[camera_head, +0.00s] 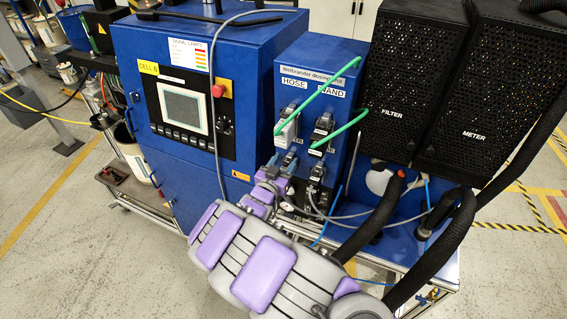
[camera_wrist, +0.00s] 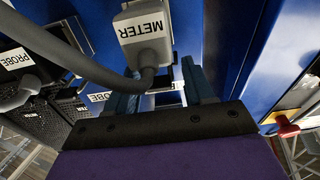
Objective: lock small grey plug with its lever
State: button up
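In the wrist view, a grey plug marked METER (camera_wrist: 145,40) fills the upper middle, with a thick grey cable curving down to the left. My gripper (camera_wrist: 160,80) has two dark teal fingers set apart, just below and around the lower end of this plug. A pale label shows between them. I see no finger contact, and the plug's lever is not clearly visible. In the head view, my gripper (camera_head: 280,166) is at the lower left of the blue dosing unit's front (camera_head: 306,110), partly hidden by my purple-padded arm.
A grey plug marked PROBE (camera_wrist: 22,75) is to the left in the wrist view. In the head view, a grey plug (camera_head: 286,132) sits under HOSE, with green cables crossing the unit's front. Black FILTER (camera_head: 405,110) and METER (camera_head: 490,100) boxes and thick black hoses stand at right.

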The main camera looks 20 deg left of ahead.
jog(key=c, duration=0.9)
jog(key=shift+s+f+t+b, duration=0.1)
jog(key=shift+f+t+b, duration=0.3)
jog(key=shift+t, duration=0.2)
jog(key=shift+r, duration=0.1)
jog(key=o, duration=1)
jog(key=shift+a, duration=0.1)
jog(key=shift+c, duration=0.2)
jog(key=s+a+f, duration=0.1)
jog(key=s+f, duration=0.1)
jog(key=s, duration=1.5)
jog(key=shift+a+f, duration=0.15)
jog(key=shift+a, duration=0.05)
